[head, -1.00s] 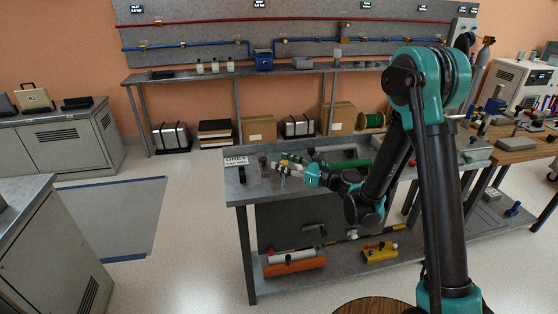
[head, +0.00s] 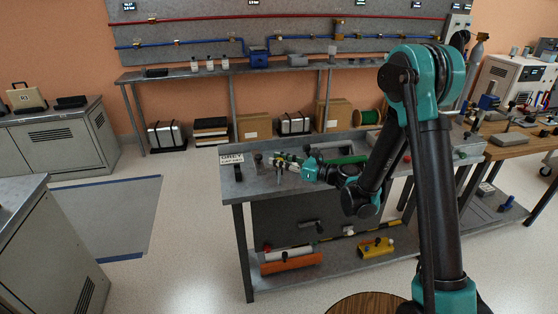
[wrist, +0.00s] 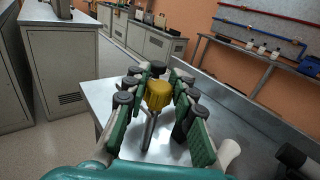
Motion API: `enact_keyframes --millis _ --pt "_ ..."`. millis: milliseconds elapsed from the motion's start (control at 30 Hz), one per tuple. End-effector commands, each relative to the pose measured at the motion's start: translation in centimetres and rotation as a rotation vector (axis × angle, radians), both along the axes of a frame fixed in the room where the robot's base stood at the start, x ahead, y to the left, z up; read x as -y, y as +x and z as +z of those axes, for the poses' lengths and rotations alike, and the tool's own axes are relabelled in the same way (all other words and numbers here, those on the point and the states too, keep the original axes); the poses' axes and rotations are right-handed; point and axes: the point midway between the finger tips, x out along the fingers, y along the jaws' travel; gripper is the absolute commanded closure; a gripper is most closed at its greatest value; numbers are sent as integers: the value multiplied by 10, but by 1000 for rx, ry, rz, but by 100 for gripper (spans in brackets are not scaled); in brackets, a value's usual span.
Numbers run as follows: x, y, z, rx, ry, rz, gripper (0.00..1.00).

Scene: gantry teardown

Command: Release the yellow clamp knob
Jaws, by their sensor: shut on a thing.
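The yellow clamp knob (wrist: 158,95) sits between the fingertips of my gripper (wrist: 157,98) in the wrist view. Both fingers touch or nearly cover its sides, and the gripper is shut on it. A grey metal rod (wrist: 149,130) shows just below the knob, and a dark round cap (wrist: 158,68) shows just beyond it. In the head view my gripper (head: 284,164) is over the left part of the grey workbench (head: 262,186). The knob is too small and hidden there to make out.
A sign (head: 231,159) stands at the bench's left end. The floor left of the bench is open.

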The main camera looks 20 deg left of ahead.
Motion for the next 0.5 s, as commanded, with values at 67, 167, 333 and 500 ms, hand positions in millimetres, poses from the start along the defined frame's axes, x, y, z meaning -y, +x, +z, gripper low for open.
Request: enact_keyframes --millis 67,167,333,500 --pt "1 2 0 0 -1 45 100" --pt "1 2 0 0 -1 121 100" --pt "1 3 0 0 -1 277 100" --pt "1 2 -1 0 -1 441 100"
